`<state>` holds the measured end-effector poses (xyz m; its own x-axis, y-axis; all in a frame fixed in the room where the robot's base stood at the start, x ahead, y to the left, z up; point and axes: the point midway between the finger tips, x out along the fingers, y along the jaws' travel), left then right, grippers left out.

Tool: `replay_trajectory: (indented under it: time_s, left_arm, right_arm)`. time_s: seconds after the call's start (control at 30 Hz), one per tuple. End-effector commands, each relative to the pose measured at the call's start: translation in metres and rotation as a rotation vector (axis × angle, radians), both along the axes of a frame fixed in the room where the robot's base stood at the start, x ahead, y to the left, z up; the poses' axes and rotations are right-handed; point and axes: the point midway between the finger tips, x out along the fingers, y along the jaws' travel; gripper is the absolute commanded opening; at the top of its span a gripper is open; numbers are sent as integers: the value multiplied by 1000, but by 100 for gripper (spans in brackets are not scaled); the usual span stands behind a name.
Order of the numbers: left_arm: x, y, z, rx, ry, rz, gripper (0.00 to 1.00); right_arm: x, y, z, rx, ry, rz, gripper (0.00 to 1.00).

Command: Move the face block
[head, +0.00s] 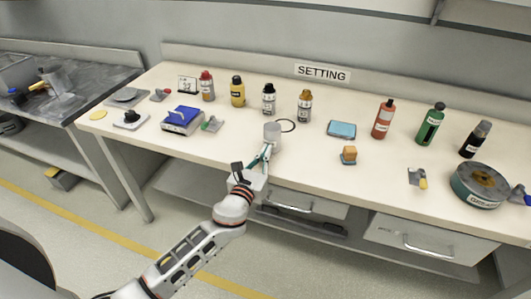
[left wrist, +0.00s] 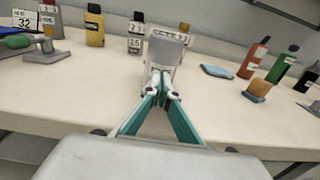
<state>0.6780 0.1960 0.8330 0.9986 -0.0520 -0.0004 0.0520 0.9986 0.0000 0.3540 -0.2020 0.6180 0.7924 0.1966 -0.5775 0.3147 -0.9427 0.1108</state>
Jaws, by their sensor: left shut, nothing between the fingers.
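My left gripper (head: 267,148) is at the front edge of the white table. Its teal fingers are shut with nothing held between them, and it also shows in the left wrist view (left wrist: 160,75). A grey upright block (head: 272,131) stands right at the fingertips; in the left wrist view the block (left wrist: 150,50) rises just beyond them. I cannot tell whether they touch. A dark thin ring (head: 288,125) lies beside the block. I see no label that says which piece is the face block. My right gripper is not in view.
Several bottles (head: 237,92) line the back of the table (head: 230,150). An orange block (head: 349,154) and a blue pad (head: 341,129) lie to the right. A blue box (head: 183,118) is to the left, a round green tin (head: 480,184) at far right. Drawers (head: 305,203) hang below.

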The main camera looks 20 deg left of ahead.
Motion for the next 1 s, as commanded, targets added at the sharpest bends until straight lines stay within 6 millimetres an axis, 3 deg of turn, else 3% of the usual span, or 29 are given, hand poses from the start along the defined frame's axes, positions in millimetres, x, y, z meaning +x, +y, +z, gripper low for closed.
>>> replay_trajectory:
  time_s: [0.37, 1.0]
  left_arm:
    - [34, -2, 0, 1, -1, 0, 0]
    - [36, 5, 1, 1, -1, 0, 0]
  right_arm:
    - [-1, 0, -3, -2, 3, 0, 41]
    - [1, -1, 0, -2, -2, -1, 41]
